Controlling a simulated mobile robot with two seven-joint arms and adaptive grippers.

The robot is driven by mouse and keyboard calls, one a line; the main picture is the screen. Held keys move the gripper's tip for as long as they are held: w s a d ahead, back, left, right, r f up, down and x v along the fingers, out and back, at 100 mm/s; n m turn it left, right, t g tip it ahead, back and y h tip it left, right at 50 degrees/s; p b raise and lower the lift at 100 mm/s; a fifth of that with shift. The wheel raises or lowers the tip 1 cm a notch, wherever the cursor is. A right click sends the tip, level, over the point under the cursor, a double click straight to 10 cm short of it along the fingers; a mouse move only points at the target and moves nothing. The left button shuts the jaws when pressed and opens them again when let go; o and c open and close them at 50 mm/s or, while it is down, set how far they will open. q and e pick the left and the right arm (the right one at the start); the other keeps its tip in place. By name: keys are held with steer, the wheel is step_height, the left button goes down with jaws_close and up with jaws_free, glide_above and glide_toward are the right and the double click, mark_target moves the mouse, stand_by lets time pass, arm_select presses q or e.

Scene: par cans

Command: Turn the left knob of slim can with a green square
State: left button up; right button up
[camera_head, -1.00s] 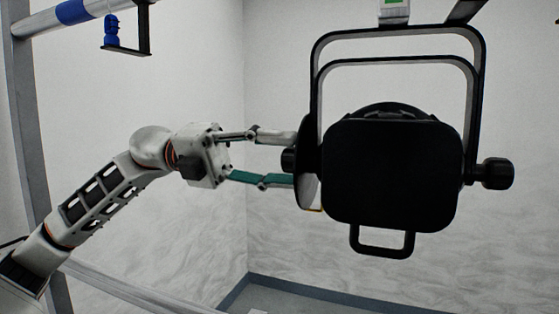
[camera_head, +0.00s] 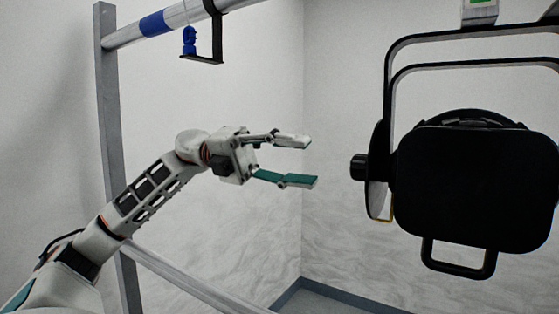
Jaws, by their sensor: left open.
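The black slim can (camera_head: 475,190) hangs at the right from its black yoke (camera_head: 387,90). A green square (camera_head: 479,3) shows on the clamp at the top edge. The can's left knob (camera_head: 358,167) is a short black cylinder sticking out to the left of the yoke's round side disc. The can's right side runs to the picture's edge, and no right knob shows. My left gripper (camera_head: 305,162) is open and empty. Its fingers point right toward the left knob, with a clear gap between the fingertips and the knob. My right gripper is not in view.
A metal truss with a blue band (camera_head: 154,24) crosses the top left, with an upright post (camera_head: 109,120) behind my left arm. A black bracket with a small blue figure (camera_head: 190,40) hangs from it. A lower rail (camera_head: 195,282) runs below my arm.

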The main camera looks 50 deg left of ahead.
arm_select(q)
steer(key=v, duration=0.3)
steer(key=shift+a, duration=0.15)
stand_by(0.6)
